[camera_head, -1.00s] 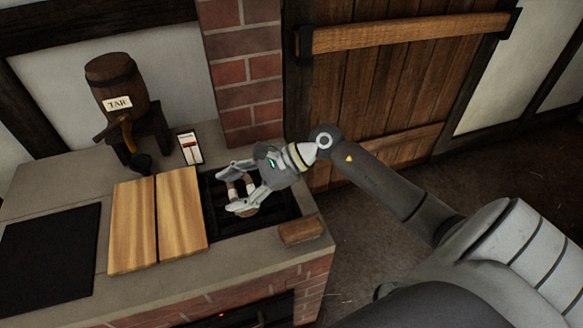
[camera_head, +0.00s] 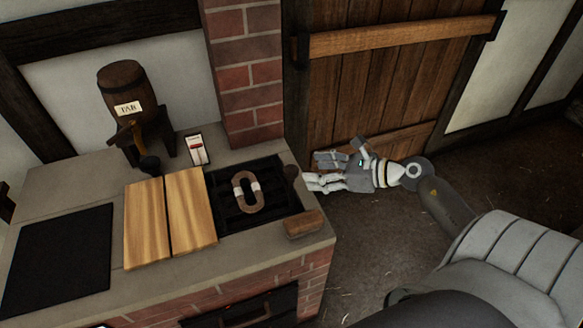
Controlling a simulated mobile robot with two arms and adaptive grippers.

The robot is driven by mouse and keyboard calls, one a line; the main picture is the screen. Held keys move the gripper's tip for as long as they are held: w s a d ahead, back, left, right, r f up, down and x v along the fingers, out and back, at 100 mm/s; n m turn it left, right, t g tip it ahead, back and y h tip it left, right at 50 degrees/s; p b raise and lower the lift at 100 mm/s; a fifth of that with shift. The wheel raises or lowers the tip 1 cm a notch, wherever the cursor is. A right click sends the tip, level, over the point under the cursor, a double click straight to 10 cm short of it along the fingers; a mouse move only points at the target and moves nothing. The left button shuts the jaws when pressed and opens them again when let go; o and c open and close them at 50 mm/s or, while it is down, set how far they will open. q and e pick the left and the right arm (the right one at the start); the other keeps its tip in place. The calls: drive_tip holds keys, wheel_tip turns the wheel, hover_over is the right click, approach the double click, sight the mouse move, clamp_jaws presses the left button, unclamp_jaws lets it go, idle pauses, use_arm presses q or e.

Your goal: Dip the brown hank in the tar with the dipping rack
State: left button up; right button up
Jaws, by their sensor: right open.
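The brown hank (camera_head: 250,208) is an oblong ring with two pale bands. It lies on a black slatted rack (camera_head: 228,215) set into the stone bench top, near the right end. A wooden barrel (camera_head: 118,85) labelled TAR stands at the back left with a tap. No tar surface shows. My left gripper is out of view.
Two pale wooden boards (camera_head: 148,225) lie left of the rack. A black flat plate (camera_head: 58,262) is further left. A brown wooden block (camera_head: 304,224) sits at the front right corner. A small red and white gauge (camera_head: 197,150) stands behind. The floor to the right is clear.

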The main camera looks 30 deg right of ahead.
sight(294, 170)
drive_tip(key=p+x, duration=0.2)
drive_tip(key=x, duration=0.5)
drive_tip(key=shift+w+a, duration=0.1)
drive_tip(key=shift+w, duration=0.15)
drive_tip(key=shift+w+a+f, duration=0.25)
drive_tip(key=shift+w+a, duration=0.05)
drive_tip(key=shift+w, duration=0.05)
clamp_jaws()
drive_tip(key=shift+f, duration=0.1)
